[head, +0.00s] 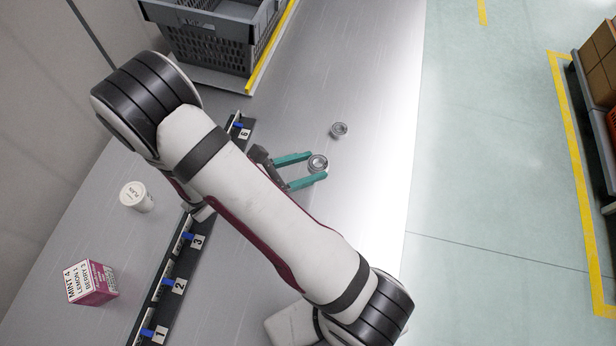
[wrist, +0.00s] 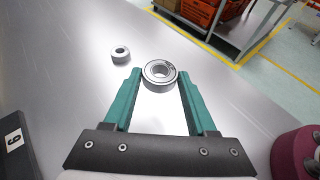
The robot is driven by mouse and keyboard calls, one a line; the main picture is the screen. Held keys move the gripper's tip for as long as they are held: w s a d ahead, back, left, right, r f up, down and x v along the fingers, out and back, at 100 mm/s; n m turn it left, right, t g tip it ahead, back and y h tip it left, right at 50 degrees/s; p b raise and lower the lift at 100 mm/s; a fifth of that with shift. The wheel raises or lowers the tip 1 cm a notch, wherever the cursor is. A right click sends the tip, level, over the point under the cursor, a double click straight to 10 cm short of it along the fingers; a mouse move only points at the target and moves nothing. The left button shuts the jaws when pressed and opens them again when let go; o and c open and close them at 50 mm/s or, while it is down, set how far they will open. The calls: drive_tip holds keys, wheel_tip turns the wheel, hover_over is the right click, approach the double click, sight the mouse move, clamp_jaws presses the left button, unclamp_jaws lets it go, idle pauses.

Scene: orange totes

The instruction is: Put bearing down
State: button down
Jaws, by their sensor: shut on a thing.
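A silver ring-shaped bearing (head: 317,163) is between the green fingertips of my gripper (head: 318,166) in the head view. In the wrist view the bearing (wrist: 160,74) sits at the tips of both green fingers (wrist: 161,85), which are shut on its sides. Its hole faces the camera. I cannot tell whether it touches the metal table (head: 370,190). A second, similar bearing (head: 339,129) lies on the table beyond the gripper; it also shows at the upper left of the wrist view (wrist: 120,54), apart from the held one.
A rail with numbered tags (head: 178,286) runs along the table, partly hidden by my arm. A grey crate (head: 211,47) stands at the back. A white cup (head: 137,197) and a pink-and-white box (head: 93,283) stand at left. The table right of the gripper is clear to its edge.

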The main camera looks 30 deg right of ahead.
drive_tip(key=shift+w+d+r+n+t, duration=0.2)
drive_tip(key=shift+w+d+r+t, duration=0.1)
drive_tip(key=shift+d+r, duration=0.3)
drive_tip(key=shift+w+d+r+n+t, duration=0.2)
drive_tip(key=shift+w+d+r, duration=0.05)
drive_tip(key=shift+d+r, duration=0.35)
drive_tip(key=w+d+r+n+t, duration=0.1)
drive_tip(key=w+d+n+t, duration=0.25)
drive_tip(key=d, duration=0.25)
drive_tip(key=t+y, duration=0.1)
drive_tip(key=y, duration=0.1)
hover_over(283, 149)
drive_tip(key=shift+n, duration=0.45)
wheel_tip(283, 149, down, 7)
drive_tip(key=shift+d+f, duration=0.1)
drive_tip(key=shift+d, duration=0.05)
drive_tip(key=shift+h, duration=0.3)
wheel_tip(283, 149, down, 4)
drive_tip(key=shift+f, duration=0.1)
drive_tip(key=shift+f, duration=0.1)
drive_tip(key=shift+c, duration=1)
unclamp_jaws()
